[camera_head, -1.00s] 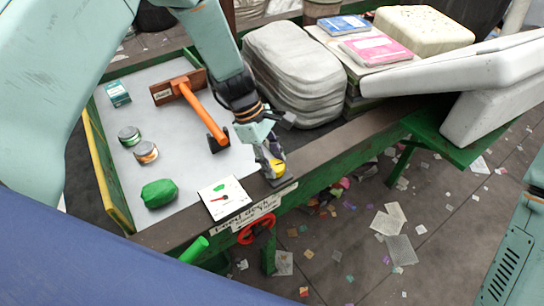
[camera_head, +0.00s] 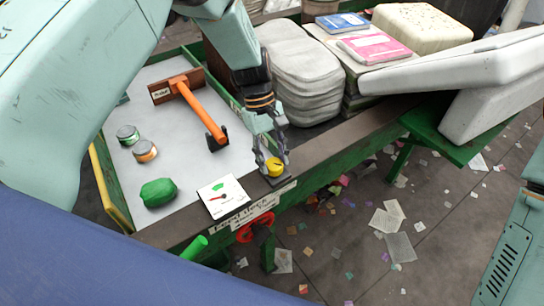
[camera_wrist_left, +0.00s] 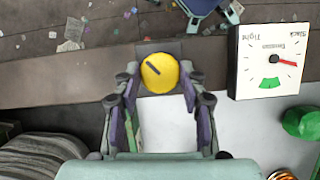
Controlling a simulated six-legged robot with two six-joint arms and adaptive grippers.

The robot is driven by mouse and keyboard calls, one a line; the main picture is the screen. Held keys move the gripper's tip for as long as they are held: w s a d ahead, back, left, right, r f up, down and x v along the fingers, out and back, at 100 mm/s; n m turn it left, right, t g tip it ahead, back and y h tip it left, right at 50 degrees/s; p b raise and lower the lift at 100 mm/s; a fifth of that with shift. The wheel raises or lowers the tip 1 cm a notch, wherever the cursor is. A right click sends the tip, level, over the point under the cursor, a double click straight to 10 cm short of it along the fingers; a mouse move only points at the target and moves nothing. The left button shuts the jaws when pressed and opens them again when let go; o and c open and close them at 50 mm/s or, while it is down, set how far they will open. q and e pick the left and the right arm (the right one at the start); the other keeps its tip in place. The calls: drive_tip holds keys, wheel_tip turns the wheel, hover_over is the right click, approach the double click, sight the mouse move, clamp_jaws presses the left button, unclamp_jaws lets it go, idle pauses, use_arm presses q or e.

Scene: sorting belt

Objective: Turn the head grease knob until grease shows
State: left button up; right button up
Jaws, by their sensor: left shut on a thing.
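The yellow round knob (camera_head: 275,168) stands on a small dark plate on the deck's front rail. It also shows in the left wrist view (camera_wrist_left: 153,80), with a dark slanted mark across its top. My left gripper (camera_head: 274,160) reaches down over it from above, shut on the knob, with one finger on each side. In the left wrist view my left gripper (camera_wrist_left: 160,75) has its fingertips at the knob's left and right edges. The plate around the knob looks bare and dark. My right gripper is out of view; only part of that arm shows at the right edge.
Left of the knob is a white tension gauge (camera_head: 223,197) with a red needle. A red handwheel (camera_head: 255,228) sits below the rail. Grey stacked sacks (camera_head: 300,85) stand behind.

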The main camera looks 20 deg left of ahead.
use_arm(q)
drive_tip(key=shift+s+f, duration=0.2)
drive_tip(key=shift+s, duration=0.1)
drive_tip(key=o, duration=1.2)
drive_tip(key=shift+w+d, duration=0.1)
drive_tip(key=shift+w, duration=0.1)
drive_tip(key=shift+c, duration=0.2)
drive_tip(key=shift+r, duration=0.1)
drive_tip(key=v, duration=1.2)
